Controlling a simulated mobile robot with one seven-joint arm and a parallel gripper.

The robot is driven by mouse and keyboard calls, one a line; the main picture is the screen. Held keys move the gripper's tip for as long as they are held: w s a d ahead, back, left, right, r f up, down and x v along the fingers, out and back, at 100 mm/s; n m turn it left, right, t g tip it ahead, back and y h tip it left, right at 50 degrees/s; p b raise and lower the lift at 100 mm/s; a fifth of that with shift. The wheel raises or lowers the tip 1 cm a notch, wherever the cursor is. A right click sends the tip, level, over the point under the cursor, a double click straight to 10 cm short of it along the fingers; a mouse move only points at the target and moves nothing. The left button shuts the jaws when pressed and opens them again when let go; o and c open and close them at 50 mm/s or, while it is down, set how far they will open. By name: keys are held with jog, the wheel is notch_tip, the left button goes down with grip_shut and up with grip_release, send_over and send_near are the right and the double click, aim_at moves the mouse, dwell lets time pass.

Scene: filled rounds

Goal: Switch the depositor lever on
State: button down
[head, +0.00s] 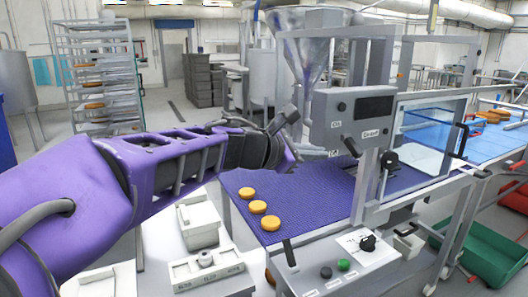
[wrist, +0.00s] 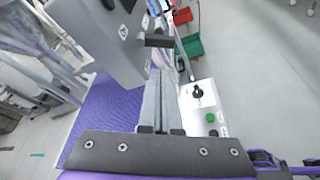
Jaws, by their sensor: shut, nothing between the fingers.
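A grey depositor control box (head: 350,118) with a dark display stands over the belt; its small labels are too blurred to read surely. A black lever (head: 352,147) sticks out low on its front, angled downward to the right. Contact between fingertips and lever cannot be told.
A second black-knobbed lever (head: 388,160) stands right of the box by the clear guard (head: 432,130). Below is a panel with a black knob (head: 367,243) and green button (head: 343,265). Several orange rounds (head: 258,207) lie on the purple belt (head: 315,190). A steel hopper (head: 305,55) rises behind.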

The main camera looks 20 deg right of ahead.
aim_at(351, 145)
jog(key=b+x, duration=0.2)
jog(key=x, duration=0.7)
jog(key=shift+d, duration=0.25)
jog(key=shift+d, duration=0.15)
dwell(0.5)
